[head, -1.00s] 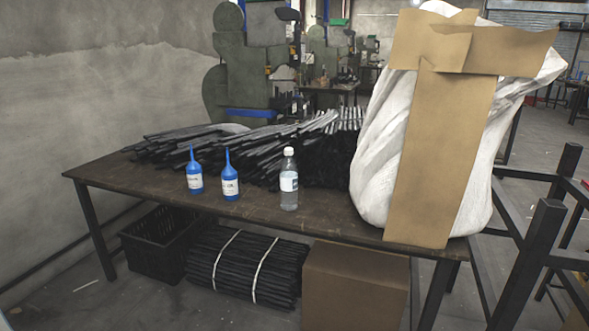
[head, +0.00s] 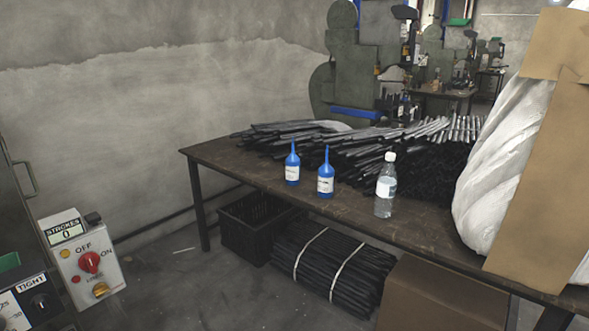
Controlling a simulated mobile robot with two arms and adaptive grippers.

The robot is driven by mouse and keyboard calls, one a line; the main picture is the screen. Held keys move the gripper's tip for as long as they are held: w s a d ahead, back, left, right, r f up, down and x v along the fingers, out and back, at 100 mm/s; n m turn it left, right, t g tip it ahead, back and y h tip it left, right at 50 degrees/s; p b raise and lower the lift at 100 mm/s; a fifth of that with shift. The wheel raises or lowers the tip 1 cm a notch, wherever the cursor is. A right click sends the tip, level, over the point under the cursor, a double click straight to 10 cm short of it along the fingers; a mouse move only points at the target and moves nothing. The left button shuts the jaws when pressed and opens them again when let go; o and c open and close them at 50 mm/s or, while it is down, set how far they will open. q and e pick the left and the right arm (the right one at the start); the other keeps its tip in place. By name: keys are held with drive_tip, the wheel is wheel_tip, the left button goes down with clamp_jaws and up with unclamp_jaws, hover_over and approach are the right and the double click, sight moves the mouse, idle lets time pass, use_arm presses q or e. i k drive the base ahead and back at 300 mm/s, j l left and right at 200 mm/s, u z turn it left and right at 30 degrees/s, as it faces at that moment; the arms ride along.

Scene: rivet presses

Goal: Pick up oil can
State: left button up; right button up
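Two blue oil cans with narrow spouts and white labels stand upright on the dark worktable (head: 245,172). The left oil can (head: 292,166) is nearer the table's left end. The right oil can (head: 326,176) stands a little to its right, apart from it. Neither of my grippers shows in the head view.
A clear bottle with a white cap (head: 386,188) stands right of the cans. A pile of dark metal bars (head: 400,150) lies behind them. A large white sack (head: 500,165) with cardboard fills the table's right. A control box (head: 85,262) is at lower left.

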sight(293, 161)
drive_tip(key=i+j, duration=0.1)
drive_tip(key=i, duration=0.4)
drive_tip(key=i+j, duration=0.1)
drive_tip(key=i, duration=0.35)
